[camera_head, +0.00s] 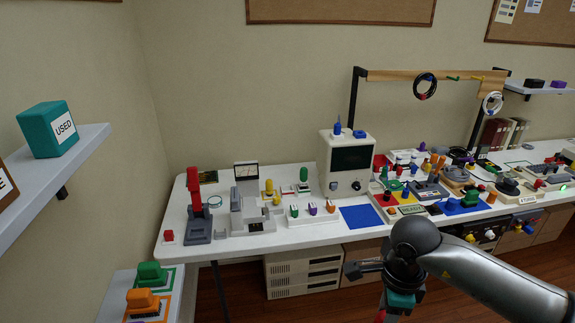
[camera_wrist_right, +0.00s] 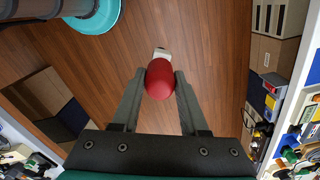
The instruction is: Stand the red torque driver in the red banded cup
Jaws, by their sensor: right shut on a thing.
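The red torque driver (camera_wrist_right: 160,79) is between the two dark fingers of my right gripper (camera_wrist_right: 160,76) in the right wrist view. Its rounded red handle faces the camera, and a small pale piece shows just beyond it. The fingers are shut on the handle, with bare wooden floor behind. In the head view my right arm comes in from the right, in front of the bench. A bit of the red driver (camera_head: 380,316) shows at the bottom edge there. My left gripper is in neither view. I cannot pick out the red banded cup among the small bench items.
The white bench (camera_head: 290,178) is crowded with small devices and coloured parts, mostly toward the right. A blue mat (camera_head: 361,216) lies bare near its front edge. A grey stand with a red lever (camera_head: 195,190) is at its left. Drawers (camera_head: 303,272) stand below.

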